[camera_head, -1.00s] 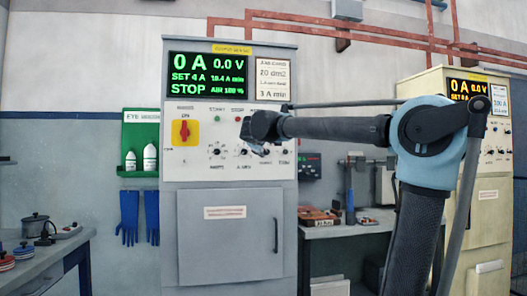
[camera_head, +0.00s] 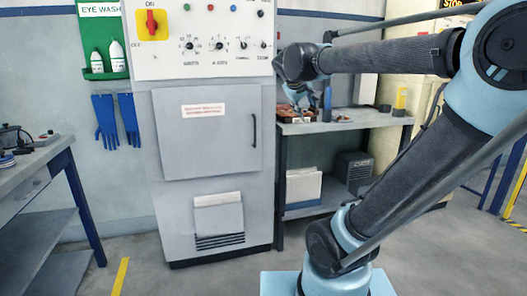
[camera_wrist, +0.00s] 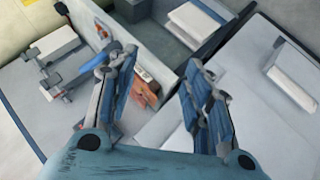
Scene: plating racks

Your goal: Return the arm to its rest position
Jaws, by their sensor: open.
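My arm reaches across the right half of the head view, with its elbow at upper right and its forearm pointing left. My gripper (camera_wrist: 155,78) shows in the wrist view with its two blue-grey fingers apart and nothing between them. In the head view the gripper is small and partly hidden behind my wrist, hanging in front of the workbench (camera_head: 350,121). I cannot tell there how far it is from the bench.
A grey rectifier cabinet (camera_head: 207,135) with a red switch (camera_head: 151,22) stands left of my wrist. Blue gloves (camera_head: 105,120) and an eye-wash shelf (camera_head: 107,75) hang at left. Another table (camera_head: 35,180) is at far left. The floor (camera_head: 160,270) in front is clear.

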